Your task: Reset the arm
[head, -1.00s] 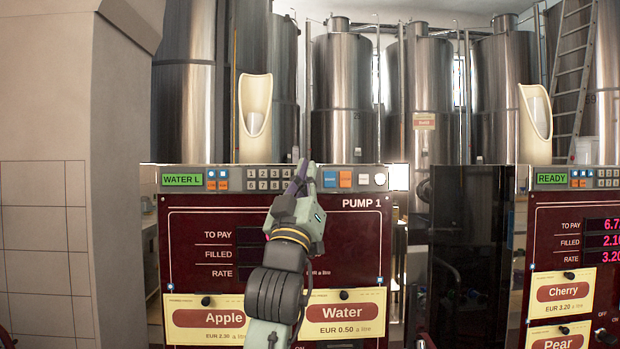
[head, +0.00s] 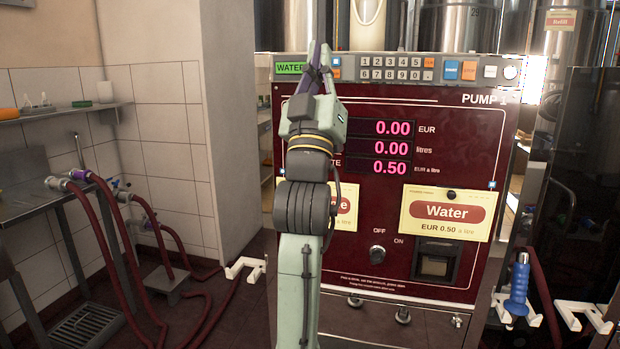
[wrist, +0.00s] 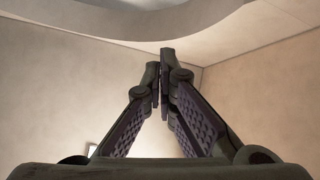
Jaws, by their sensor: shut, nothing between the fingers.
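My gripper (head: 319,60) points upward in front of the top left of pump 1 (head: 475,150) in the head view. Its fingers are together with nothing between them. The wrist view shows the same shut fingers (wrist: 165,85) against bare walls and a pale ceiling. My raised arm hides part of the keypad strip (head: 405,68), the left price card (head: 345,207) and the left part of the display (head: 393,148). The display reads 0.00 EUR, 0.00 litres and 0.50 a litre.
A Water card (head: 446,212) is on the pump's right side. A blue-handled nozzle (head: 519,285) hangs at a white holder right of the pump. An empty white holder (head: 245,267) is at the lower left. Red hoses (head: 112,235) run by a metal sink bench (head: 30,198) at left.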

